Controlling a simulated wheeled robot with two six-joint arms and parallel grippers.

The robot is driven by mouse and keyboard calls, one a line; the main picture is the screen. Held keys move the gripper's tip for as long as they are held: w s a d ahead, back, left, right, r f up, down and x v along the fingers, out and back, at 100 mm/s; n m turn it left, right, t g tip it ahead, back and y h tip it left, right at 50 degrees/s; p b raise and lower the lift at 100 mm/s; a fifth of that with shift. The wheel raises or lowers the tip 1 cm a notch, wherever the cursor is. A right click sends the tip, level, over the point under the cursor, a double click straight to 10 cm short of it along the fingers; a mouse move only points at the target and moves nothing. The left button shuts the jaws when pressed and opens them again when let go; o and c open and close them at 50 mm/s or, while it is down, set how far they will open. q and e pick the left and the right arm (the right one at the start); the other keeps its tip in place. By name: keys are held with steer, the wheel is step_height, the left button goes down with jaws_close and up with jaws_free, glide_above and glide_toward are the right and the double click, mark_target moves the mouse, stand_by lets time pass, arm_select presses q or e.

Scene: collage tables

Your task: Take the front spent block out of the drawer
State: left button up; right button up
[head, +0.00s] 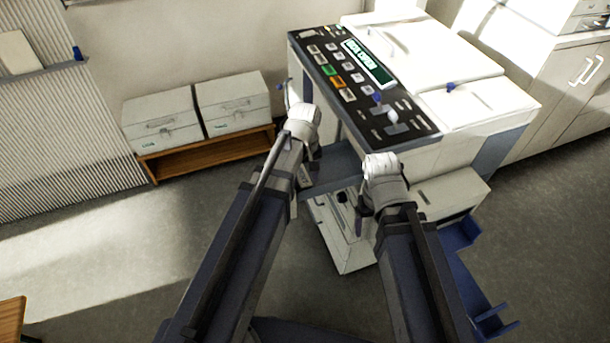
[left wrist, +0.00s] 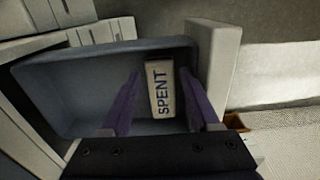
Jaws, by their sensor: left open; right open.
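The drawer (left wrist: 75,80) is an open blue-grey tray in the left wrist view; part of it shows in the head view (head: 335,168) between my arms, below the copier. A pale block marked SPENT (left wrist: 160,90) lies in the drawer near its right end wall. My left gripper (left wrist: 159,76) is open, with one purple finger on each side of the block.
The copier (head: 460,85) with its dark button panel stands over the drawer. A white cabinet door (head: 340,235) is below. A blue tray (head: 465,285) sticks out at lower right. Two grey boxes (head: 235,102) sit on a wooden shelf at left.

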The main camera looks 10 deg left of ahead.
arm_select(q)
step_height(320, 180, down, 2)
steer(key=shift+b, duration=0.55)
jaws_close()
